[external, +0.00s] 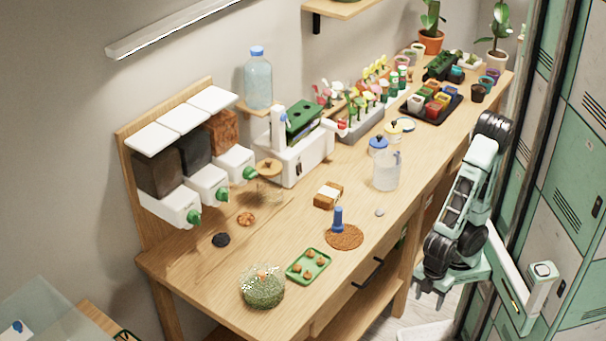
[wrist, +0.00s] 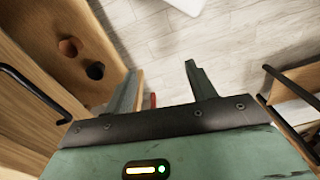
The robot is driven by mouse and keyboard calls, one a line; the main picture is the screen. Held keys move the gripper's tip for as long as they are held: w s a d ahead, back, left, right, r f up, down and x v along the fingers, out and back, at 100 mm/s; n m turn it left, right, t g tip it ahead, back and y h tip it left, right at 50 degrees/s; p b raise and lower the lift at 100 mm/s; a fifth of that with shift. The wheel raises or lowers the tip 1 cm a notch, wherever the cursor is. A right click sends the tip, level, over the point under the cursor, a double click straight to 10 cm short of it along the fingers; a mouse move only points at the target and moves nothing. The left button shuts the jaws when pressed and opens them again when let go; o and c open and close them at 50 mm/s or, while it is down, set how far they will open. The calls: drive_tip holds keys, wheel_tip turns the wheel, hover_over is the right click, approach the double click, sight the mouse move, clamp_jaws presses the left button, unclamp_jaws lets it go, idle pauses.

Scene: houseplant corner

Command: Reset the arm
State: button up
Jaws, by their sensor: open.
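My arm is folded at the right of the external view, off the front edge of the wooden workbench (external: 290,225). My gripper (external: 428,299) hangs low beside the bench and points downward. In the wrist view the two fingers of my gripper (wrist: 162,88) are spread apart with nothing between them. Pale floor (wrist: 165,45) shows beyond them.
Green lockers (external: 578,150) stand close on the right. A drawer handle (wrist: 38,92) is left of my gripper.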

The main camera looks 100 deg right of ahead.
wheel_tip(320, 180, up, 22)
drive_tip(key=p, duration=1.9)
